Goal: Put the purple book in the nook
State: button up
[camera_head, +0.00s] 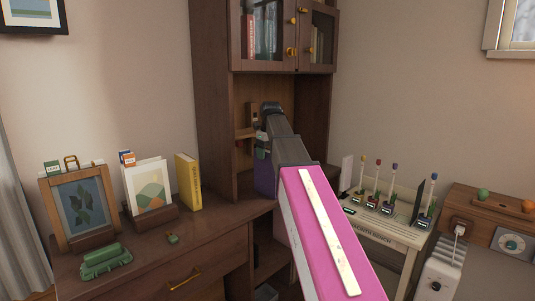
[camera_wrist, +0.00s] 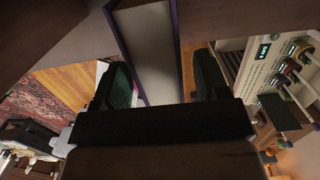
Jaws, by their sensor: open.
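The purple book (camera_head: 263,173) stands upright in the opening of the brown cabinet, the nook (camera_head: 247,95), below the glass doors. My gripper (camera_head: 262,146) is at the nook, just above the visible part of the book; my arm hides much of this area. In the wrist view the book (camera_wrist: 150,50) shows its pale page block with thin purple cover edges. It lies between the two dark fingers of my gripper (camera_wrist: 165,82), which are apart. The left finger is close to the book; I cannot tell whether it touches. A gap shows by the right finger.
On the desk (camera_head: 200,238) at left are a yellow book (camera_head: 188,182), a framed leaf picture (camera_head: 80,207), a card in a stand (camera_head: 150,187) and a green object (camera_head: 105,260). A pale rack (camera_head: 395,232) stands right of my arm. Cabinet side walls bound the nook.

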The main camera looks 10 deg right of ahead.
notch_tip(320, 180, up, 12)
jog(key=s, duration=0.1)
jog(key=shift+d, duration=0.35)
jog(key=shift+s, duration=0.1)
dwell(0.6)
